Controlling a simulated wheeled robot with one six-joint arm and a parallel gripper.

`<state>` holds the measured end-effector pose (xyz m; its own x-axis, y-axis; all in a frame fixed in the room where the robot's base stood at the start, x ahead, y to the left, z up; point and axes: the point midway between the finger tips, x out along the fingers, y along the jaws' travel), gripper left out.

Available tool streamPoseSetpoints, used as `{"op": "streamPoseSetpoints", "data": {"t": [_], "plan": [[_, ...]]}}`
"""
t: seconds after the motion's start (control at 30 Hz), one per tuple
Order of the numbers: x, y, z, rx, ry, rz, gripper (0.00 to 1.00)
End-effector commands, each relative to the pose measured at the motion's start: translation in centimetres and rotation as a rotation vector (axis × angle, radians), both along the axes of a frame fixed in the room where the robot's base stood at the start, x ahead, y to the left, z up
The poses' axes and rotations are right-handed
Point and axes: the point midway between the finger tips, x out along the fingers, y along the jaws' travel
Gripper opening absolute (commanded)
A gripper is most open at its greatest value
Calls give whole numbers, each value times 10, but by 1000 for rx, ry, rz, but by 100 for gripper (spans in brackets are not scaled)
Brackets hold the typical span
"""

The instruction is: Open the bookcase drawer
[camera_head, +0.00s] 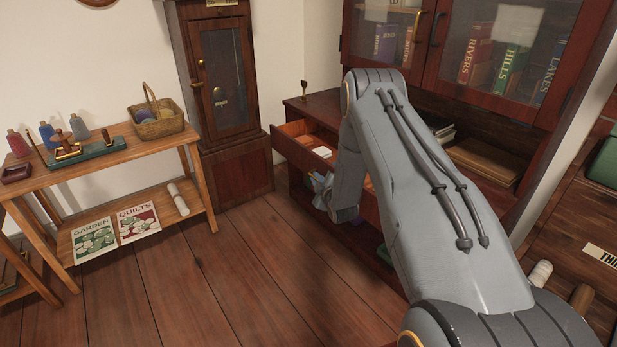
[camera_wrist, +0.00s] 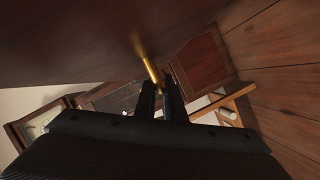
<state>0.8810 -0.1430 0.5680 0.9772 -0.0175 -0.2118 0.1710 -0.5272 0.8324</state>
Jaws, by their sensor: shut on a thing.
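The bookcase (camera_head: 500,116) is dark red-brown wood with glass doors above. Its drawer (camera_head: 290,153) stands pulled out, and papers show inside it in the head view. My arm hides part of the drawer and its front. In the wrist view, the drawer front (camera_wrist: 70,40) is a dark wooden face filling the top. A brass handle (camera_wrist: 150,67) sticks out from it. My gripper (camera_wrist: 164,88) is shut on this handle, its black fingers at the handle's near end. In the head view my gripper is hidden behind my arm.
A wooden side table (camera_head: 100,165) with a basket (camera_head: 157,122) stands at the left. A tall clock (camera_head: 235,165) stands in the corner beside the bookcase. A wooden unit (camera_head: 570,215) is at the right. The plank floor (camera_head: 230,270) before the drawer is clear.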

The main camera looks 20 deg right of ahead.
Motion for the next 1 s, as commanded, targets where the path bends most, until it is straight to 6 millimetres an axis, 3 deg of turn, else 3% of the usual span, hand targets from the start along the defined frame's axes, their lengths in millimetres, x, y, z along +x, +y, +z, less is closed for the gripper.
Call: {"op": "streamPoseSetpoints", "data": {"t": [0.4,0.47,0.77,1.0], "plan": [[-4,-3,-2,2,5,-11,0],[-4,-3,-2,3,5,-11,16],[-3,1,-1,2,3,-6,17],[-29,0,5,3,5,-7,17]]}}
